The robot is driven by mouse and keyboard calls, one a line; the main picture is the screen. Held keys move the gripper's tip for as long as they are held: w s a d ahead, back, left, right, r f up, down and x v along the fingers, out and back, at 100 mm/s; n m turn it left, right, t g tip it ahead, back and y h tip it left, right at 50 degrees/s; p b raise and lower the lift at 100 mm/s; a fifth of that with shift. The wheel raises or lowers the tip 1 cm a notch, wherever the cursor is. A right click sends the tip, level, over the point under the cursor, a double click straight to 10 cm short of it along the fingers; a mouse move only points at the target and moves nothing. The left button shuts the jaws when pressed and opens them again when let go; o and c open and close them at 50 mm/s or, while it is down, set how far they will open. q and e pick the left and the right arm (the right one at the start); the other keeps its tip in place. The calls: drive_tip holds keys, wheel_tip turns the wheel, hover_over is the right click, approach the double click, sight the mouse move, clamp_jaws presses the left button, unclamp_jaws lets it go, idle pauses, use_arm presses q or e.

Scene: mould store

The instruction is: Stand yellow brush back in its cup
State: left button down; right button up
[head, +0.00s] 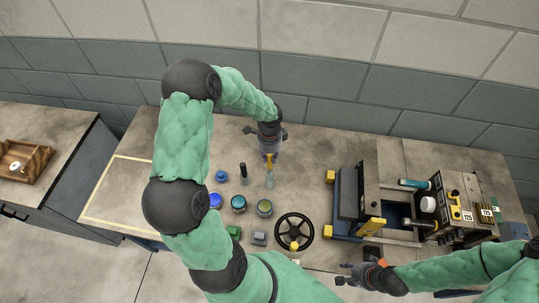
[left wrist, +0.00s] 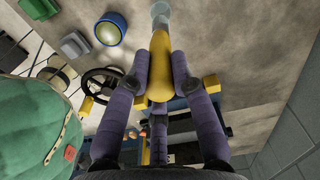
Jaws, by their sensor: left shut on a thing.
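The yellow brush (head: 269,159) is upright in my left gripper (head: 269,153), which is shut on its handle. In the left wrist view the thick yellow handle (left wrist: 160,70) lies between the fingers of my left gripper (left wrist: 160,75). A clear cup (head: 269,182) stands on the bench directly below the brush; it also shows at the top of the left wrist view (left wrist: 160,12). The brush's lower end lines up with the cup; I cannot tell how deep it sits. My right gripper (head: 344,273) is open and empty near the bench's front edge.
A dark-handled brush (head: 243,169) stands close left of the cup. Blue (head: 215,201), teal (head: 238,203) and olive-topped (head: 264,207) jars stand in front. A black handwheel (head: 294,232) and a machine (head: 400,225) are to the right. A yellow-outlined area (head: 118,190) at left is clear.

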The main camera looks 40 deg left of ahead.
sight(269, 167)
use_arm(q)
drive_tip(key=shift+f+b, duration=2.85)
drive_tip(key=shift+f, duration=1.2)
drive_tip(key=c, duration=1)
unclamp_jaws()
drive_tip(key=shift+r, duration=0.1)
wheel_tip(269, 167, up, 12)
drive_tip(key=shift+f, duration=0.1)
